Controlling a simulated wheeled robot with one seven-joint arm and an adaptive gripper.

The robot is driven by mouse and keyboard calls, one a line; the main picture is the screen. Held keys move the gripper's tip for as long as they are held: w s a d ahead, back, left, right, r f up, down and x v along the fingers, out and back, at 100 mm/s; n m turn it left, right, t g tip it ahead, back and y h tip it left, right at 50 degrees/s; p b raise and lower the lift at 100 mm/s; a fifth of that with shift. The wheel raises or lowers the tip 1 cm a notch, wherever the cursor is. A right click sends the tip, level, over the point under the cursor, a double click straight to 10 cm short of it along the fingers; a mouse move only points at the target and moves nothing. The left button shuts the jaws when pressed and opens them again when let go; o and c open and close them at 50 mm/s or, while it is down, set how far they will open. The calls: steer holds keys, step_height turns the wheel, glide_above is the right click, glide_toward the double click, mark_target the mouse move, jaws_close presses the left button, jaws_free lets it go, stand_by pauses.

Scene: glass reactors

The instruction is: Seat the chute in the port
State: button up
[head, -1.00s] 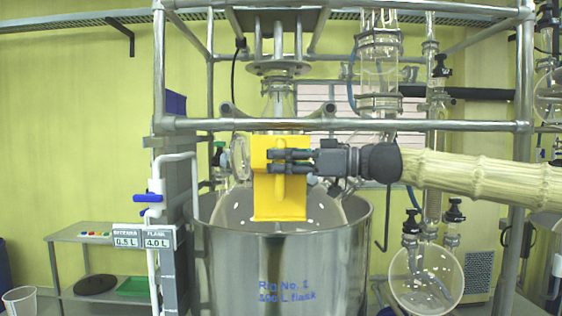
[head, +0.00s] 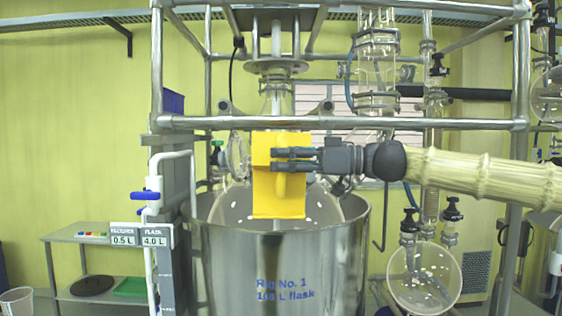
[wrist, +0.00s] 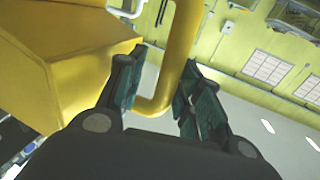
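The yellow chute (head: 278,200) is upright in front of the glass flask, above the front part of the steel vessel. In the wrist view the chute body (wrist: 60,60) is at left and its bent handle (wrist: 178,60) passes between the fingers. My gripper (head: 275,160) comes from the right with its fingers at the handle; in the wrist view the gripper (wrist: 155,100) has its fingers on either side of the handle. The glass flask (head: 228,208) with a side neck (head: 238,155) sits in the vessel, partly hidden behind the chute. The port opening itself cannot be made out.
A frame bar (head: 400,124) runs across above my gripper. Glass columns (head: 376,60) and a round receiver flask (head: 424,278) stand at the right. A white pipe with a blue valve (head: 146,195) is at left.

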steer(key=shift+d+f+b, duration=0.25)
steer(key=shift+d+b, duration=0.15)
steer(key=shift+d, duration=0.25)
steer(key=shift+d, duration=0.1)
steer(key=shift+s+d, duration=0.1)
steer(key=shift+d, duration=0.1)
steer(key=b+v, duration=0.2)
steer(key=v, duration=0.4)
steer(key=shift+d, duration=0.35)
stand_by(0.5)
steer(key=shift+s, duration=0.1)
steer(key=o, duration=0.6)
steer(key=shift+c, duration=0.2)
steer(key=v, duration=1.2)
